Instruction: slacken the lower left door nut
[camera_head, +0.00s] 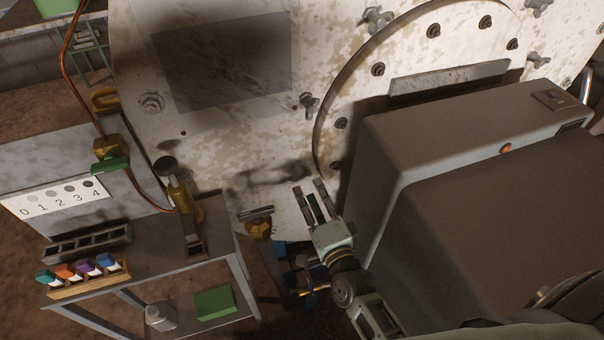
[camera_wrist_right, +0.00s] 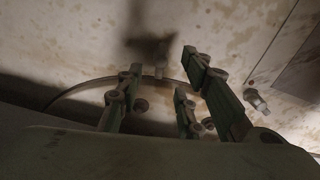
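The round door (camera_head: 345,95) on the pale, stained vessel has bolts around its rim and winged nuts outside it. The lowest winged nut that shows at its left is the left door nut (camera_head: 308,104). Another winged nut (camera_head: 377,19) sits higher. My right gripper (camera_head: 309,187) is open and empty, below the left nut and apart from it, in front of the vessel wall. In the right wrist view, one nut (camera_wrist_right: 160,68) shows beyond and between the spread fingers, and another nut (camera_wrist_right: 257,101) is to their right. My left gripper is not in view.
A large grey box (camera_head: 440,150) covers the door's lower right, close beside my right arm. At left stand a metal table (camera_head: 150,262), a brass valve with a green handle (camera_head: 110,163) and a rack of coloured items (camera_head: 88,276). The vessel wall left of the nut is mostly clear.

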